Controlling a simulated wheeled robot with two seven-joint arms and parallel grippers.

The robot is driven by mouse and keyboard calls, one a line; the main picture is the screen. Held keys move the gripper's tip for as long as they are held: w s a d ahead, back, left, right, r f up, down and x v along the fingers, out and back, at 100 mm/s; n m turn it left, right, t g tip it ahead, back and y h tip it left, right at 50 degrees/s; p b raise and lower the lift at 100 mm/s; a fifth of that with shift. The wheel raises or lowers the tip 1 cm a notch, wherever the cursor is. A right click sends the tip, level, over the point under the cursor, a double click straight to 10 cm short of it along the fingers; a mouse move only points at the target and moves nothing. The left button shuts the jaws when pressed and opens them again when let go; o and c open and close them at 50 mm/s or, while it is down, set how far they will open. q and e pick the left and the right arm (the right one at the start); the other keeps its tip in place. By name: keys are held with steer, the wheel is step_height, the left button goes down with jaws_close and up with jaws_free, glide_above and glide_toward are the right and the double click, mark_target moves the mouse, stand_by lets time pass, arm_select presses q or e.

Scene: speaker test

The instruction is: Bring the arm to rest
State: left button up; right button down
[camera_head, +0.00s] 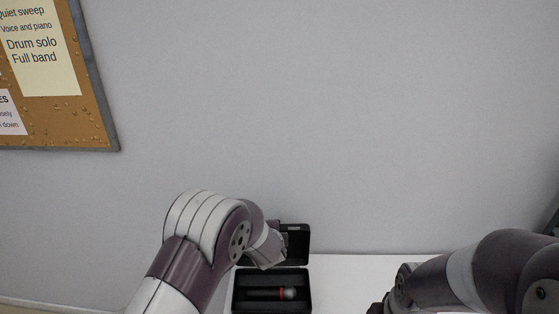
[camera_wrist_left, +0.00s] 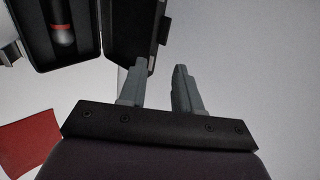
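My left arm (camera_head: 200,245) reaches in from the left in the head view, its wrist bent over beside the raised lid of a black case. My left gripper (camera_wrist_left: 160,68) shows in the left wrist view with its two grey fingers apart and nothing between them. One fingertip is close to the edge of the case lid (camera_wrist_left: 130,28); I cannot tell whether they touch. My right arm (camera_head: 470,275) is at the lower right in the head view; its fingers are not visible.
The open black case (camera_head: 236,292) stands on a white table (camera_head: 345,270) against a grey wall. A dark microphone with a red band (camera_head: 288,293) lies in it. The left wrist view shows a red patch (camera_wrist_left: 30,143). A cork board (camera_head: 90,115) hangs upper left.

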arm_select(q)
steer(key=s+f+n+g+h+b, duration=0.1)
steer(key=s+f+n+g, duration=0.15)
steer(key=s+n, duration=0.35)
steer(key=s+f+n+g+h, duration=0.15)
steer(key=s+n+g, duration=0.25)
steer(key=s, duration=0.4)
steer(key=s+a+r+n+g+y+b, duration=0.1)
steer(key=s+a+r+n+b, duration=0.1)
steer(key=s+a, duration=0.4)
steer(key=s+a+r+n+g+y+b, duration=0.1)
steer(key=s+a+r+n, duration=0.2)
steer(key=s, duration=0.7)
steer(key=a+n, duration=0.2)
steer(key=a, duration=0.1)
steer(key=shift+a+b, duration=0.4)
